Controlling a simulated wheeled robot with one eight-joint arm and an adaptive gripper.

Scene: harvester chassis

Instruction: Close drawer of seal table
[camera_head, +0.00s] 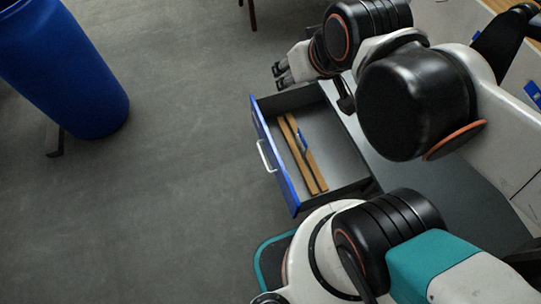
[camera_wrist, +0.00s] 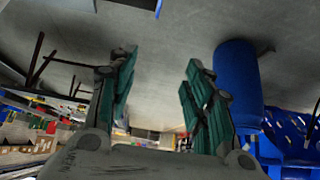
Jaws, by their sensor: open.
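The drawer (camera_head: 274,163) is pulled out from the grey table, with a blue front and a white handle (camera_head: 266,156) facing left in the head view. Two wooden strips (camera_head: 301,152) and a small blue item (camera_head: 302,141) lie inside it. My gripper (camera_head: 280,75) is above and beyond the drawer's far corner, apart from the drawer front in the picture. In the wrist view my gripper (camera_wrist: 158,90) has its two green-padded fingers spread wide with nothing between them. The blue edge at the top of the wrist view (camera_wrist: 158,8) may be part of the drawer front; I cannot tell for sure.
A blue barrel (camera_head: 62,65) stands on the floor at the upper left; it also shows in the wrist view (camera_wrist: 238,85). The grey floor (camera_head: 160,200) between barrel and drawer is clear. Blue bins (camera_wrist: 290,135) and cluttered shelving (camera_wrist: 35,125) appear in the wrist view.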

